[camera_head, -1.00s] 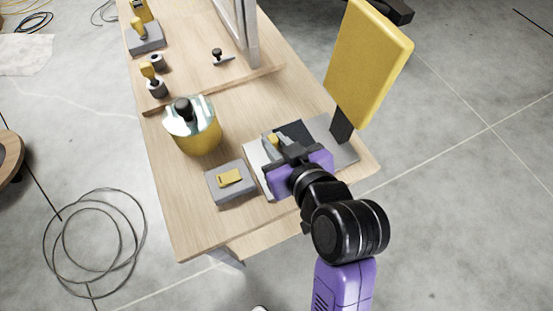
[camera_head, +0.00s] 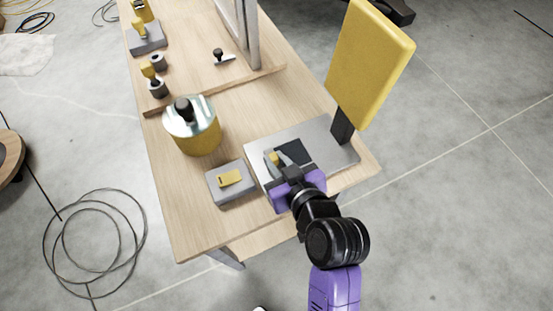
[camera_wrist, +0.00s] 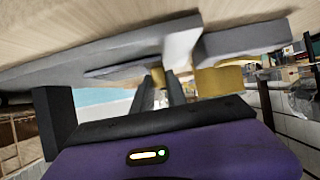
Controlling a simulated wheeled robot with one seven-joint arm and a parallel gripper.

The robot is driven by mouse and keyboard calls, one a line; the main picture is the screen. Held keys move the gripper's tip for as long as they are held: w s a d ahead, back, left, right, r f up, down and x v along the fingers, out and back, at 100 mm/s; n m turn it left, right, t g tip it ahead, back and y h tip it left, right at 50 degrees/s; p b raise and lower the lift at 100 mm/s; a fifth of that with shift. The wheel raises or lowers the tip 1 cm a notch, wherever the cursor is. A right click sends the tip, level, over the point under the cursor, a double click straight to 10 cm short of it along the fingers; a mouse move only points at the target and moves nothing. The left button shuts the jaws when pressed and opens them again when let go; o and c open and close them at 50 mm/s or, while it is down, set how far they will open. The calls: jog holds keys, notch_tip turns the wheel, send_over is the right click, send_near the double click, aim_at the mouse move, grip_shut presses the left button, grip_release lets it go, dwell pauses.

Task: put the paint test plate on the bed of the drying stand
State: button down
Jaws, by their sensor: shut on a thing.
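The drying stand's bed (camera_head: 318,136) is a flat grey slab at the near right of the bench. A yellow panel (camera_head: 368,62) rises from it on a black post. My gripper (camera_head: 277,160) is low over the bed's left front part. It is shut on a small yellow tab (camera_head: 272,157), which seems to belong to the dark, square paint test plate (camera_head: 296,151). The plate is over the bed; whether it touches cannot be told. In the wrist view the tab (camera_wrist: 157,77) is between the fingers, and the bed's grey edge (camera_wrist: 185,38) is close.
A grey box with a yellow top piece (camera_head: 229,181) stands just left of the bed. A yellow can with a shiny lid (camera_head: 197,135) stands behind it. A wooden strip (camera_head: 213,91) crosses the bench. Bare wood lies in front of the box.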

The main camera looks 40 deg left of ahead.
jog(key=c, duration=1.3)
grip_release()
jog(key=shift+f, duration=0.1)
jog(key=shift+c, duration=0.2)
jog(key=shift+d+r, duration=0.1)
jog(key=shift+r, duration=0.15)
jog(key=v, duration=1.1)
jog(key=shift+s+d+r, duration=0.15)
jog(key=shift+s+d, duration=0.1)
jog(key=shift+d, duration=0.05)
